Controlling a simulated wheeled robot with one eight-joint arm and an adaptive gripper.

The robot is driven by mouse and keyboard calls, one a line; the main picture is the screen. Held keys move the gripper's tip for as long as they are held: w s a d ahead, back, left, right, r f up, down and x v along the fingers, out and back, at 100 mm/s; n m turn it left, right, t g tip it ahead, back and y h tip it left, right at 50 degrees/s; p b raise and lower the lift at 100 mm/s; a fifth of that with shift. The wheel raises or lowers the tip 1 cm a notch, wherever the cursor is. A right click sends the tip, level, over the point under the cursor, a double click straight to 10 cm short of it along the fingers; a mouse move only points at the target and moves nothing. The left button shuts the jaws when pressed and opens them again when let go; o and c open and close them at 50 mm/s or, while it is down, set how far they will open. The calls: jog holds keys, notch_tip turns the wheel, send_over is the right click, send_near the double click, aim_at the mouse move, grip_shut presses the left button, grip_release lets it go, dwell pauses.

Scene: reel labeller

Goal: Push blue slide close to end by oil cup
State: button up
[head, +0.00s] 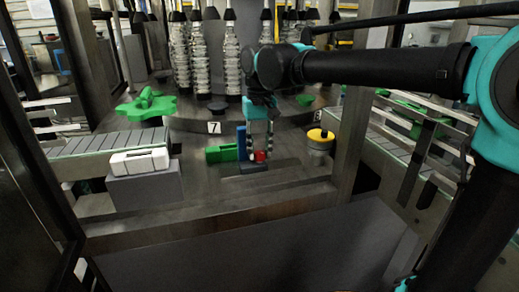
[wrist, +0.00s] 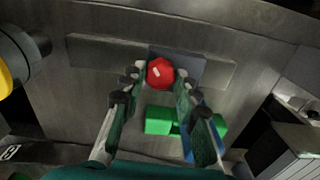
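The blue slide is a small dark blue plate (head: 252,169) with a red knob (head: 260,156). In the wrist view the plate (wrist: 190,63) lies across a flat metal rail, with the red knob (wrist: 160,72) on it. My gripper (head: 260,154) points down, with one finger on each side of the knob. The wrist view shows both fingertips (wrist: 160,76) close beside it; contact is unclear. The oil cup (head: 320,137), yellow-topped with a black knob, stands right of the slide in the head view. Its yellow edge (wrist: 6,78) is at the wrist view's left.
A white box (head: 140,161) sits at left, near a conveyor (head: 95,144). A metal post (head: 348,130) rises right of the cup. The rail (wrist: 95,52) toward the cup looks clear.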

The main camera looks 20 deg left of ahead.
aim_at(259, 152)
jog(key=o, duration=0.3)
notch_tip(259, 152, up, 12)
dwell(0.6)
